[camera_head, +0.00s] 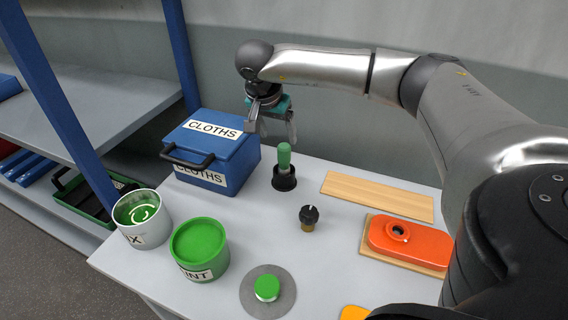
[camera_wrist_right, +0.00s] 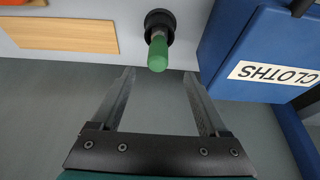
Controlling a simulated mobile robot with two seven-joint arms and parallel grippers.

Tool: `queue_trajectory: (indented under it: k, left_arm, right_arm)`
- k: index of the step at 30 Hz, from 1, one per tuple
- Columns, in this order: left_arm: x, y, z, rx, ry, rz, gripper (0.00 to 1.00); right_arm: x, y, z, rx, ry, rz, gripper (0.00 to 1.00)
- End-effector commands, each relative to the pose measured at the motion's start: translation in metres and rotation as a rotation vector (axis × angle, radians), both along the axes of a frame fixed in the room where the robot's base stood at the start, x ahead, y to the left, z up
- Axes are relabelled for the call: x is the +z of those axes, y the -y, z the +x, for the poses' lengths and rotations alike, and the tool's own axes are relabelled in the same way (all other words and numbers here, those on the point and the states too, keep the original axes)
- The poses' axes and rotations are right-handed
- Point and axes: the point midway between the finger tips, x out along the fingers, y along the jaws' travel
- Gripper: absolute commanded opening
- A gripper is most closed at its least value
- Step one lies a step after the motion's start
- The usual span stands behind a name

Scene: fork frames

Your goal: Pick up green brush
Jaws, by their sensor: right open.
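The green brush (camera_head: 284,156) stands upright, handle up, in a black round holder (camera_head: 284,182) on the table, to the right of the blue box. In the right wrist view the green handle (camera_wrist_right: 158,52) shows in line with the space between my fingers, beyond their tips. My right gripper (camera_head: 272,133) is open and empty, above and close to the brush top in the head view. It also shows in the right wrist view (camera_wrist_right: 160,75), with its two fingers apart. My left gripper is not in view.
A blue box labelled CLOTHS (camera_head: 232,160) stands close left of the brush. A wooden board (camera_head: 378,196) lies to its right. A small black knob (camera_head: 309,215), a green paint tin (camera_head: 200,248), a white bucket (camera_head: 150,234) and an orange tool (camera_head: 410,240) stand nearer.

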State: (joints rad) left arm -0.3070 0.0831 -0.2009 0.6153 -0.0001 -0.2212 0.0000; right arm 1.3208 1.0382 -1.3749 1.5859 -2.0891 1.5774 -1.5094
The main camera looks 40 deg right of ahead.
Motion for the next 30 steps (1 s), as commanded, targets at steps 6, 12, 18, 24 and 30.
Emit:
queue_trajectory:
  k: [6,12,18,24,30]
  left_arm:
    - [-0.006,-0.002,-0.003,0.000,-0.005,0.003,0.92]
    - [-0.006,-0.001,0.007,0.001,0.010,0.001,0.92]
    - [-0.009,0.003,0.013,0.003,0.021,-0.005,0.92]
    - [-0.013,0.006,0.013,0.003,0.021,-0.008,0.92]
    - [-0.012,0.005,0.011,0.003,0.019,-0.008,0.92]
  right_arm:
    - [-0.038,0.013,0.007,0.000,-0.001,0.000,0.78]
    - [-0.049,0.017,0.009,0.001,0.000,0.000,0.78]
    - [-0.077,0.025,0.007,0.000,-0.002,0.000,0.78]
    - [-0.095,0.031,0.011,0.001,-0.001,0.001,0.78]
    - [-0.096,0.032,0.012,0.002,0.001,0.001,0.78]
